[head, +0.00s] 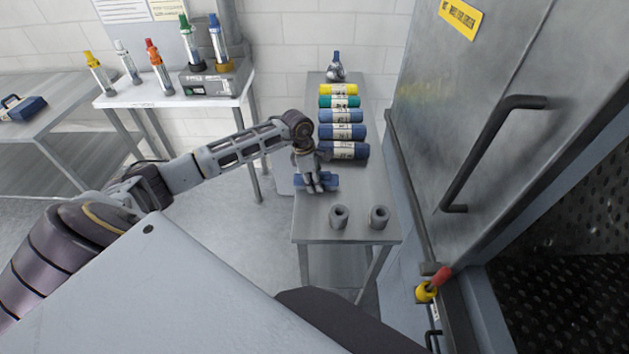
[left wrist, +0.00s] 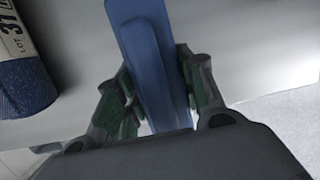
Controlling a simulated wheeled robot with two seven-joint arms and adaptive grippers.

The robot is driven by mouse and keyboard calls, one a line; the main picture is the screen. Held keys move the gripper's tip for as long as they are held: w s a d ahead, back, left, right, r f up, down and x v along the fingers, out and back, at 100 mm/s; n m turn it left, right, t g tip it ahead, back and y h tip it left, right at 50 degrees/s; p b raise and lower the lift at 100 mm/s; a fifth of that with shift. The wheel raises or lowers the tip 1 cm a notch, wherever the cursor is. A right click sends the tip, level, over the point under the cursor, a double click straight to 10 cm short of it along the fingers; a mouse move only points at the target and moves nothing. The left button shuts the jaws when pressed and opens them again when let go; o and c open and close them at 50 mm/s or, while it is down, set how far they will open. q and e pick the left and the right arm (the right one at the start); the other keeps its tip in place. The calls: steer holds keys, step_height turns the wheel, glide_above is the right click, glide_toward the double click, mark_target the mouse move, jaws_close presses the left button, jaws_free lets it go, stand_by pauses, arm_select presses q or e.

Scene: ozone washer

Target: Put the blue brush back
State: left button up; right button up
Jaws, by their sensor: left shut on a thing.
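The blue brush (head: 329,181) is at the left edge of the narrow grey table (head: 357,226), just in front of the row of rolls. My left gripper (head: 315,184) reaches down over it and is shut on it. In the left wrist view the blue brush (left wrist: 150,55) lies lengthwise between the two fingers of my left gripper (left wrist: 157,100). Its lower end is hidden by the gripper body. I cannot tell whether the brush touches the table top. My right gripper is in neither view.
Several labelled rolls, including a yellow roll (head: 338,89), lie behind the gripper. Two grey cylinders (head: 339,216) (head: 379,216) stand in front. A steel door with a handle (head: 490,150) stands at right. A white table (head: 160,97) with upright tubes is at back left.

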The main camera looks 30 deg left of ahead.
arm_select(q)
steer(key=o, duration=1.3)
steer(key=shift+r, duration=0.15)
steer(key=shift+r+p, duration=0.5)
steer(key=shift+p, duration=0.2)
steer(key=b+v, duration=0.1)
steer(key=v, duration=1.1)
steer(key=shift+s+b, duration=0.1)
steer(key=shift+b, duration=0.3)
